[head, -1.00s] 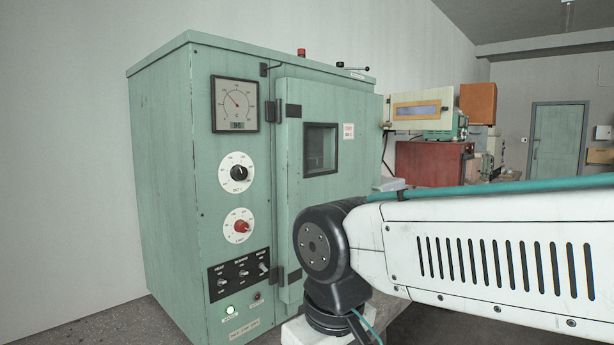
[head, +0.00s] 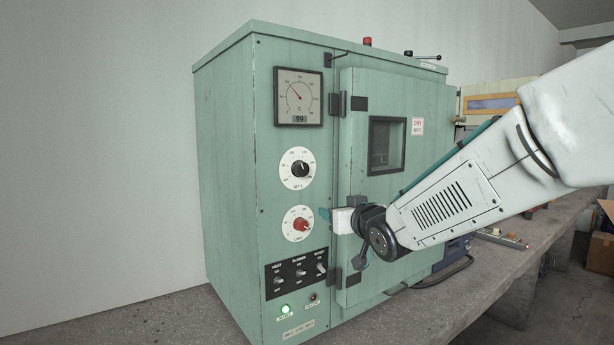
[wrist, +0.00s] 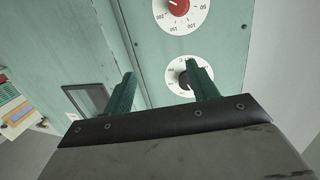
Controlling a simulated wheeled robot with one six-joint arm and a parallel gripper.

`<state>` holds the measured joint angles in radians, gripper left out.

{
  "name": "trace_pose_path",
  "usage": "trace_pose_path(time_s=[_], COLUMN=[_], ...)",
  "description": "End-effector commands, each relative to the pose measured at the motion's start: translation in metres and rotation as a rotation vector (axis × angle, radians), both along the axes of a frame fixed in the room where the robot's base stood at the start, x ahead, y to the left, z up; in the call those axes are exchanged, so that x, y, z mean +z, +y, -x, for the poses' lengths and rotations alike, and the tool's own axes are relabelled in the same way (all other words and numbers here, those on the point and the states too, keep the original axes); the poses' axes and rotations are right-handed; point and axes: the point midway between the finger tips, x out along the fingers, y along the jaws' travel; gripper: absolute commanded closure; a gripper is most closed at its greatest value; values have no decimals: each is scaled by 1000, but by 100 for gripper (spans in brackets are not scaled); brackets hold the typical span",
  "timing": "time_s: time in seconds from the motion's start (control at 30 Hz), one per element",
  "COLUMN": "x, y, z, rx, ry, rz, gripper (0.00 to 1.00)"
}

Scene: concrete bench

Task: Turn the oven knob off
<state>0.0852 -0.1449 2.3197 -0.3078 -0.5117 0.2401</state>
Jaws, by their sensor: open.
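The oven is a pale green cabinet (head: 225,180) on the bench. Its front panel has a black knob (head: 299,169) on a white dial and, below it, a red knob (head: 301,225) on another white dial. In the wrist view, the red knob (wrist: 178,6) is at the top edge and the black knob (wrist: 183,77) is partly hidden by a finger. My gripper (head: 325,213) is right of the red knob in the head view. In the wrist view, my gripper (wrist: 163,84) has its two green fingers apart with nothing between them.
The oven door (head: 375,230), with a dark window (head: 386,145), is closed behind my arm. A gauge (head: 298,97) sits above the knobs. Below them are a black switch panel (head: 296,274) and a lit green lamp (head: 285,309). The wall at left is bare.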

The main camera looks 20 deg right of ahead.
Motion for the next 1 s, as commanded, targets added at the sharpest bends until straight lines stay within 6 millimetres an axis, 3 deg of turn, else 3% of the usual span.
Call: trace_pose_path(time_s=[0.1, 0.33, 0.53, 1.0], x=[15, 36, 44, 68], y=[8, 22, 28, 46], z=[-30, -44, -53, -109], rx=[87, 217, 249, 247], ry=[-197, -442, -497, -495], rz=[-35, -94, -109, -109], gripper=[42, 42, 42, 42])
